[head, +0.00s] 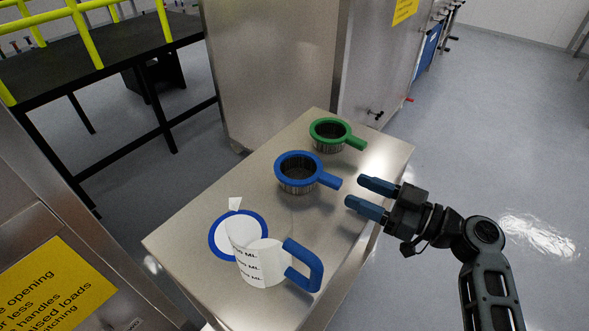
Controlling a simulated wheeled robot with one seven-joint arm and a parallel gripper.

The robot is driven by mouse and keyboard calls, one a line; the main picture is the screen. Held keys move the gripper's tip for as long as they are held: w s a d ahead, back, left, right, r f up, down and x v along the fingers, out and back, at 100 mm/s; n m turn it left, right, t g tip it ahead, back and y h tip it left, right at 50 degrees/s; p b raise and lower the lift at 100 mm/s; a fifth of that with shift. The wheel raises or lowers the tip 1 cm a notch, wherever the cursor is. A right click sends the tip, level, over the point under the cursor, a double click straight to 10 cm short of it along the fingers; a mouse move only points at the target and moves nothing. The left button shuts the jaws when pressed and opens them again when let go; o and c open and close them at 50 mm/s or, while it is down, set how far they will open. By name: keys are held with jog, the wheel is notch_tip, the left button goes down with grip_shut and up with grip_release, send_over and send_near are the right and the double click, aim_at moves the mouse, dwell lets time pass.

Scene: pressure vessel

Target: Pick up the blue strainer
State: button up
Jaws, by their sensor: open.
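The blue strainer (299,170) sits upright on the metal table, near its middle. It has a blue rim, a dark mesh bowl and a short blue handle (329,180) pointing right. My gripper (355,192) is open and empty, over the table's right side. Its two blue fingers point left toward the strainer's handle. In the picture the fingertips are a little right of the handle's end, apart from it. Their height relative to the handle is hard to judge.
A green strainer (329,133) stands behind the blue one. The metal table (185,240) has bare surface at left. A steel cabinet (270,70) stands behind.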

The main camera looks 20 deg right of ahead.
aim_at(341, 184)
jog(key=shift+f+p+x, duration=0.15)
jog(key=shift+p+x, duration=0.3)
jog(key=shift+x, duration=1.15)
jog(key=shift+f+p+x, duration=0.15)
jog(key=shift+p+x, duration=0.25)
jog(key=shift+x, duration=1.15)
jog(key=shift+w+d, duration=0.1)
jog(key=shift+c, duration=0.4)
grip_shut()
